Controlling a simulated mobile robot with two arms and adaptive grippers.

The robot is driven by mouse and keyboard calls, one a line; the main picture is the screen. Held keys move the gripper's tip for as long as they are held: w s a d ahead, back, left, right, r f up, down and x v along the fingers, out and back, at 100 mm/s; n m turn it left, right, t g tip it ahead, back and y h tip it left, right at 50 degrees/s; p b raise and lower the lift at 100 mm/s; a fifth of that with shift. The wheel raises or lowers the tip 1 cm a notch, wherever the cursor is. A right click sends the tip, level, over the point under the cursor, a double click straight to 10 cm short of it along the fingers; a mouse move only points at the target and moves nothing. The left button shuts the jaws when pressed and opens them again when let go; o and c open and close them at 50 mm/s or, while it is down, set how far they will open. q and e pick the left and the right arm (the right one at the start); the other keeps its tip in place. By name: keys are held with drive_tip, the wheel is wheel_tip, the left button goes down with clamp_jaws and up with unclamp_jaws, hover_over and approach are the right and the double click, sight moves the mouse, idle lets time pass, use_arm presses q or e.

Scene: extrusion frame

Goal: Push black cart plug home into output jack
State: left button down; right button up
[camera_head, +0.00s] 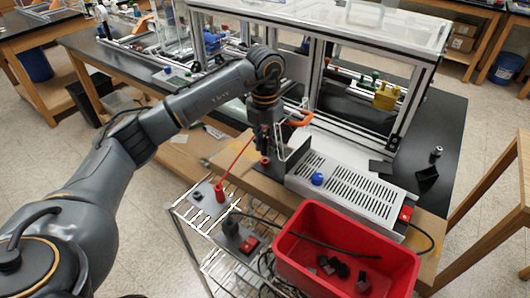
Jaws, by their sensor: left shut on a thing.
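My left gripper (265,145) reaches down at the left end of a perforated metal box, shut on a small dark thing. That thing is mostly hidden by the fingers, so I cannot confirm it is the black cart plug. A small red part shows just below the fingertips; I cannot tell whether it is a jack. On the wire cart, a red plug (220,192) stands upright on a grey plate, and a thin red lead rises from it toward my gripper. A black plug or knob (230,225) stands on a second dark plate. My right gripper is out of view.
The perforated metal box (345,185) carries a blue knob (317,179). A red bin (305,222) with dark pieces and a black cable stands in front. A red switch (250,244) sits on the cart (215,262). The aluminium extrusion frame (311,75) rises behind my gripper.

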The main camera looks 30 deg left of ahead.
sight(265, 141)
use_arm(q)
drive_tip(key=shift+r+p, duration=0.95)
drive_tip(key=shift+r, duration=0.65)
